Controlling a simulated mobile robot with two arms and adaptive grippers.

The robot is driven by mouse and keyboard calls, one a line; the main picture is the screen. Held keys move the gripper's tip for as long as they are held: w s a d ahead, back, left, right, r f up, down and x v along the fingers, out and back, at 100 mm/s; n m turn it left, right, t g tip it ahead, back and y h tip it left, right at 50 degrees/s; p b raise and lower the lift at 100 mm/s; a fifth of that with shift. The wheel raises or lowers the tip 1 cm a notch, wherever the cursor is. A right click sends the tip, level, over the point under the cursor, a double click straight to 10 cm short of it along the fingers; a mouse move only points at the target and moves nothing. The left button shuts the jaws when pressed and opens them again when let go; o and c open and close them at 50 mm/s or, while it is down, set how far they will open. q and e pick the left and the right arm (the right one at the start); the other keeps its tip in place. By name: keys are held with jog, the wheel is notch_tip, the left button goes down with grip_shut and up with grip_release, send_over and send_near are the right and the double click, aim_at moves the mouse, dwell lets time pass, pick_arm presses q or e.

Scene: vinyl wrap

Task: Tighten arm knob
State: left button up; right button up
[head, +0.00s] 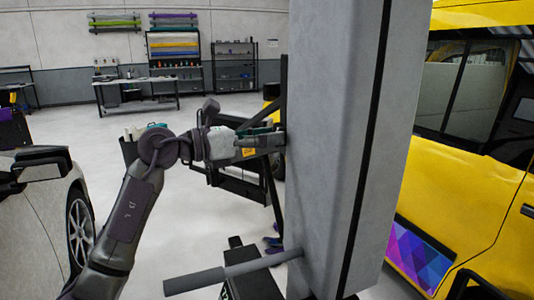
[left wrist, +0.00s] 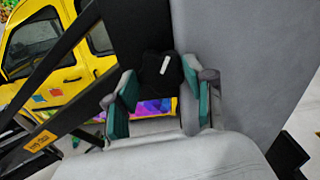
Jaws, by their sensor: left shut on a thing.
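The arm knob (left wrist: 160,76) is a black knob with a white mark on its face, seen in the left wrist view beside a large grey post. My left gripper (head: 272,140) reaches in from the left in the head view, up against the post. Its green-padded fingers stand on either side of the knob in the left wrist view (left wrist: 159,92), and it is shut on the knob. In the head view the knob is hidden behind the gripper and post. My right gripper is not in view.
The tall grey post (head: 335,150) fills the middle of the head view, with a black slanted bar (left wrist: 45,65) near the gripper. A yellow vehicle (head: 475,150) is on the right and a silver car (head: 40,215) on the left. Open floor (head: 70,125) lies behind.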

pick_arm(q)
jog(key=shift+f+m+b, duration=0.1)
jog(key=shift+m+b, duration=4.15)
jog(key=shift+m, duration=1.75)
jog(key=shift+s, duration=0.1)
jog(key=o, duration=1.1)
jog(key=shift+o, duration=0.2)
jog(key=shift+a, duration=0.1)
jog(key=v, duration=1.1)
jog(key=shift+s+a, duration=0.15)
jog(key=shift+a, duration=0.25)
